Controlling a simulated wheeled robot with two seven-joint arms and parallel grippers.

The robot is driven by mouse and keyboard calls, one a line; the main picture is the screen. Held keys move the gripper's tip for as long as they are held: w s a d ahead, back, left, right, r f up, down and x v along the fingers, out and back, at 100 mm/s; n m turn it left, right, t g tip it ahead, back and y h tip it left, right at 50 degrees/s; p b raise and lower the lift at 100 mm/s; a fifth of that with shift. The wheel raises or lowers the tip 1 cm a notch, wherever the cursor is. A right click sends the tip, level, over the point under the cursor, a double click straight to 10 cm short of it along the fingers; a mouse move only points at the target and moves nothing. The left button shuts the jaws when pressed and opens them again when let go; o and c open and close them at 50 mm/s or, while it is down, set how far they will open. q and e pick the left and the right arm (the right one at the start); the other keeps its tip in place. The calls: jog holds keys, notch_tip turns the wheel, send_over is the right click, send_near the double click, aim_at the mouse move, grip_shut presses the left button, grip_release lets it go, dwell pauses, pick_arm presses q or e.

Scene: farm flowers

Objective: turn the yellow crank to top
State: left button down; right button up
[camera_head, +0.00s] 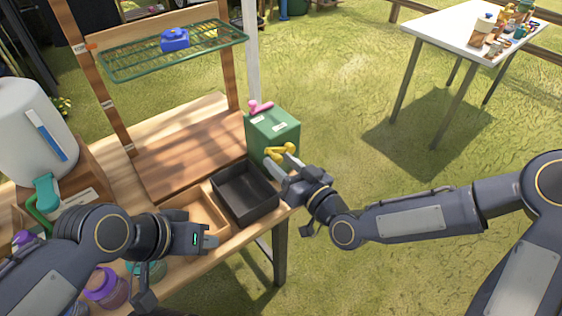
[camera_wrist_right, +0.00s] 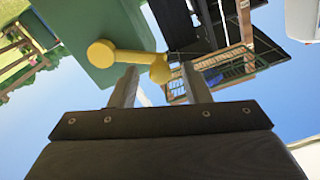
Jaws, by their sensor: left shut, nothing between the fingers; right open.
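The yellow crank (camera_head: 280,152) is on the front of a green box (camera_head: 272,130) at the right end of the wooden bench. It also shows in the right wrist view (camera_wrist_right: 130,55), with a round knob at the left end and a hub at the right. My right gripper (camera_head: 279,169) is open at the crank; in the wrist view its two fingers (camera_wrist_right: 160,85) point at the crank, near its hub end. I cannot tell whether they touch it. My left gripper (camera_head: 212,242) is shut and empty above the bench's front edge, away from the crank.
A black tray (camera_head: 243,209) and a wooden tray (camera_head: 205,207) sit left of the green box. A pink handle (camera_head: 261,107) is on the box's top. A green wire shelf (camera_head: 130,66) holds a blue item (camera_head: 175,40). Jars (camera_head: 112,288) stand near my left arm.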

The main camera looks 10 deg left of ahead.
jog(key=v, duration=0.7)
jog(key=shift+b, duration=0.45)
